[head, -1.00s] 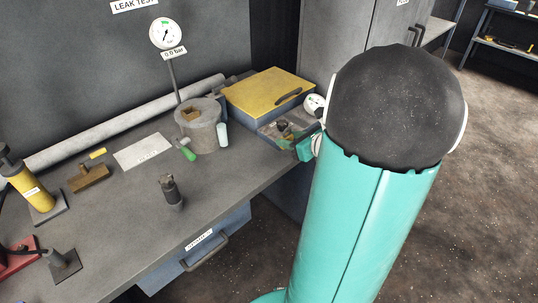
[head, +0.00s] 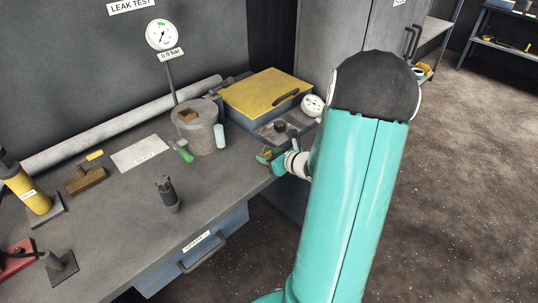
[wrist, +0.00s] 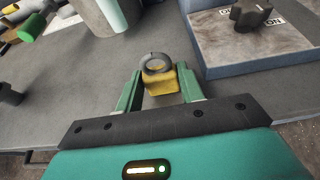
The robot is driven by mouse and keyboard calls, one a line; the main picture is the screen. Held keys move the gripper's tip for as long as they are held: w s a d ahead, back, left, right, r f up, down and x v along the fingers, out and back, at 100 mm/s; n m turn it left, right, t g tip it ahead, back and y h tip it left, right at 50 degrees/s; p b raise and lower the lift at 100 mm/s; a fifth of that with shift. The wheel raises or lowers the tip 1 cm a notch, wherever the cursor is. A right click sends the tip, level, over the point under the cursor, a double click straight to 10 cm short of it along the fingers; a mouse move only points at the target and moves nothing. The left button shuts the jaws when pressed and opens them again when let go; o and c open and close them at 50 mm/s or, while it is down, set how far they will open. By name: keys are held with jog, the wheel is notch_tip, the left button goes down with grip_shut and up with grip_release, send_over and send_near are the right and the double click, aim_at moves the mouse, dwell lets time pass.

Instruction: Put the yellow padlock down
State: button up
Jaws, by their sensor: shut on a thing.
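The yellow padlock (wrist: 160,84) sits between the two green fingers of my gripper (wrist: 160,92) in the wrist view, with its grey shackle pointing up and away. My gripper is shut on it. In the head view my gripper (head: 268,159) is over the bench's front edge area, just in front of the blue box, and a small bit of yellow padlock (head: 263,157) shows at its tip. The grey bench top (head: 220,188) lies below and around it. I cannot tell whether the padlock touches the bench.
A blue box with a yellow lid (head: 268,92) stands behind my gripper; its grey front tray (wrist: 250,50) with a dark knob is close on the right.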

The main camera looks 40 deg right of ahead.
jog(key=o, duration=1)
jog(key=shift+f, duration=0.1)
